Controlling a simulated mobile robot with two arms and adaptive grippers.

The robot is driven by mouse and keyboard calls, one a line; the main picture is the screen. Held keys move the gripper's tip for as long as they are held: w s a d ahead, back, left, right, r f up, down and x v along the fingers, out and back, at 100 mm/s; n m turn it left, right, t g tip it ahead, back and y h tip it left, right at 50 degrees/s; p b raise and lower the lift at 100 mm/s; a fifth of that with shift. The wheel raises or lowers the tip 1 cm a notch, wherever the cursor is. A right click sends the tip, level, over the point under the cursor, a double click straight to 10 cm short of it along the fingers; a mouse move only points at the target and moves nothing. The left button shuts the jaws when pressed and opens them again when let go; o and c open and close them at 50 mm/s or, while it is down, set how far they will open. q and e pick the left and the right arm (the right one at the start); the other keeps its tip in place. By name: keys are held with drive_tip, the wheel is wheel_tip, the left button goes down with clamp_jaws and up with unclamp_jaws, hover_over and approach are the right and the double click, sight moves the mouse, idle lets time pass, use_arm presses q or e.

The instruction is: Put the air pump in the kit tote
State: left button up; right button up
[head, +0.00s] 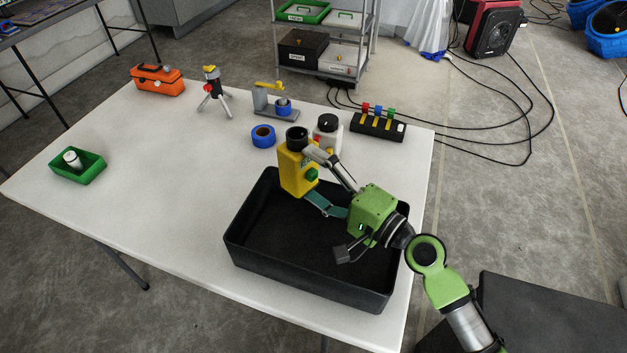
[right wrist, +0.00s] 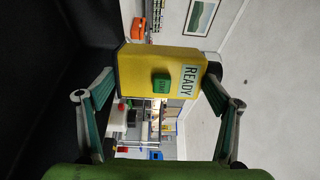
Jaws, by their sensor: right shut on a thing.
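The air pump is a yellow box (head: 291,175) with a black round top, a green button and a READY label, which shows plainly in the right wrist view (right wrist: 160,62). My right gripper (head: 317,182) is shut on it, one finger at each side, and holds it upright at the far side of the tote. The kit tote is a large black open bin (head: 232,251) on the white table; its visible floor looks empty. The head view does not clearly show how far the pump's bottom is above the tote. My left gripper is not in view.
Behind the pump stand a white bottle with a black cap (head: 327,136), a blue tape roll (head: 263,137) and a power strip (head: 370,127). A grey stand (head: 262,99), a small tripod (head: 213,89), an orange case (head: 157,80) and a green bin (head: 91,173) are farther left. The table's left-middle is clear.

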drive_tip(key=shift+f, duration=0.2)
drive_tip(key=shift+f+b, duration=0.4)
drive_tip(key=shift+b, duration=0.05)
drive_tip(key=o, duration=1.2)
